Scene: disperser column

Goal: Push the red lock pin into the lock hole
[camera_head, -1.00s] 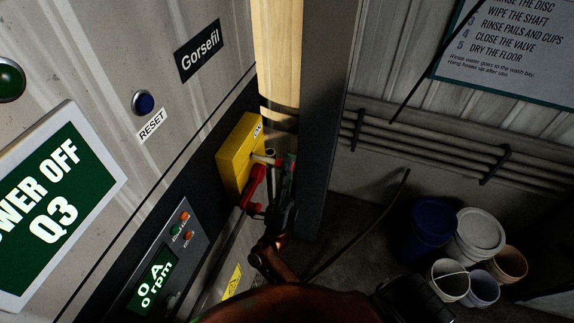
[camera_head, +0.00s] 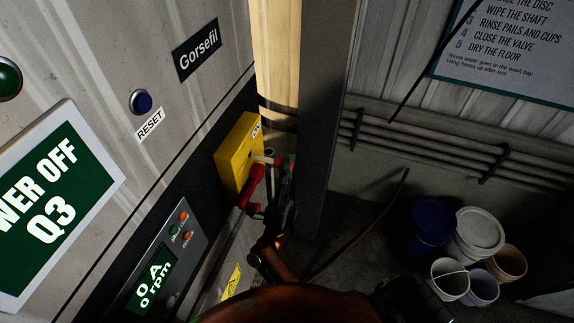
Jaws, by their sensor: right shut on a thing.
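The yellow lock box (camera_head: 235,158) is on the dark band of the machine's front. A pale shaft (camera_head: 264,159) runs from its right side to the red end of the lock pin (camera_head: 277,162). My right gripper (camera_head: 286,166) is shut on the red lock pin, at the right of the box; its fingers partly hide the pin. The lock hole cannot be made out, and I cannot tell how deep the pin sits. A red lever-like part (camera_head: 255,185) hangs just below the shaft, close to my gripper. My left gripper is not in view.
A dark upright post (camera_head: 326,120) stands close to the right of my right gripper. The control panel (camera_head: 166,256) is at lower left. Pipes (camera_head: 430,150) run along the back wall, and several buckets (camera_head: 480,235) stand on the floor at right.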

